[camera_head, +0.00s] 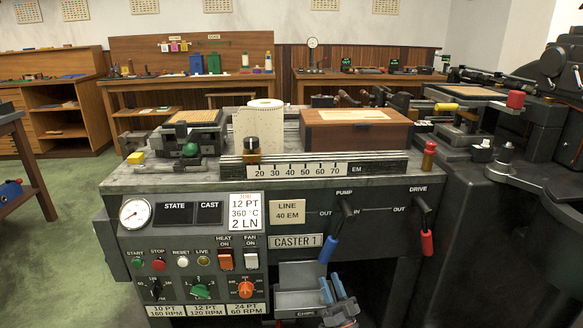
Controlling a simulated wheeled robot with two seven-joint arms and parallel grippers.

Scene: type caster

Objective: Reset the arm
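My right gripper (332,289) is low in the middle of the head view, in front of the caster's lower opening. Its two blue-tipped fingers point up and stand a little apart, with nothing seen between them. It is beside the grey chips tray (296,300) and below the blue-handled pump lever (336,235). It appears clear of the lever. My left gripper is not in view. The caster (190,195) fills the middle, with its control panel on the left.
The red-handled drive lever (425,232) hangs at the right. The panel has a reset button (182,262), knobs and switches. On top are a wooden box (356,134) and a paper roll (265,118). Dark machinery (500,220) stands close on the right. Green floor (75,220) is open at left.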

